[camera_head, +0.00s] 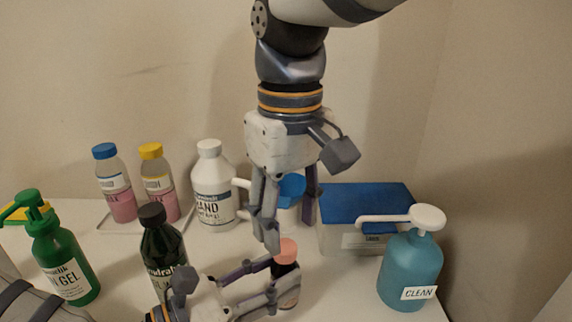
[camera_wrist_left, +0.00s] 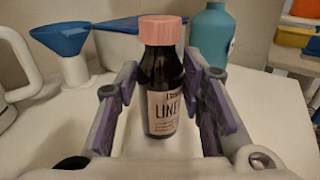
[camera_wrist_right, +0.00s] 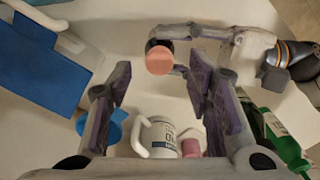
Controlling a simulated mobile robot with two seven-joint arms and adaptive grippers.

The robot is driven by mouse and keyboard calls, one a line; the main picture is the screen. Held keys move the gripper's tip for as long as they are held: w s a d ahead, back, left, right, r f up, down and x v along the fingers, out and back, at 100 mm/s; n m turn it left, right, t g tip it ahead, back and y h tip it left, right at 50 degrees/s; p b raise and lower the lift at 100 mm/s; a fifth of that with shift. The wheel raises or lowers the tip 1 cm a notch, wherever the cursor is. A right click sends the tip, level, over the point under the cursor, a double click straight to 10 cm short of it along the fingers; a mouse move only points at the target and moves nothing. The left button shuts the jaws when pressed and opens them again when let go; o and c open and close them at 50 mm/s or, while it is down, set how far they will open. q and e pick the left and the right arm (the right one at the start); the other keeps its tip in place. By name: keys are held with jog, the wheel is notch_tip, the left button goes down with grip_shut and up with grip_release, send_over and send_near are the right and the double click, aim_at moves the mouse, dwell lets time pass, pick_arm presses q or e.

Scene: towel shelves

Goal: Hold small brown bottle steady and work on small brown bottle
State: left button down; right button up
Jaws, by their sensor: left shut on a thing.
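The small brown bottle (camera_wrist_left: 160,95) is dark, with a pink cap and a pale label, and stands upright between the fingers of my left gripper (camera_wrist_left: 163,75) in the left wrist view. In the head view its cap (camera_head: 285,250) shows above my left gripper (camera_head: 285,280), which is shut on the bottle's body. My right gripper (camera_head: 288,222) points down from above, just over and behind the cap. In the right wrist view the cap (camera_wrist_right: 159,61) lies ahead, between the spread fingers of my right gripper (camera_wrist_right: 158,82), which is open and empty.
A teal pump bottle (camera_head: 409,270) and a blue-lidded box (camera_head: 366,203) stand at right. A blue funnel (camera_wrist_left: 62,40) is behind the bottle.

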aim_at(285, 246)
jog(key=n, duration=0.5)
jog(key=shift+s+a, duration=0.35)
jog(key=shift+s, duration=0.05)
jog(key=n, duration=0.4)
jog(key=r+n, duration=0.1)
jog(key=n, duration=0.7)
jog(key=shift+a+r+n, duration=0.2)
jog(key=shift+r+n, duration=0.1)
jog(key=n, duration=0.3)
jog(key=shift+w+d+r, duration=0.15)
jog(key=shift+w+r, duration=0.2)
jog(key=n, duration=0.2)
jog(key=r+n, duration=0.1)
jog(key=shift+w+d+n, duration=0.2)
jog(key=shift+w+n, duration=0.2)
jog(key=shift+f, duration=4.05)
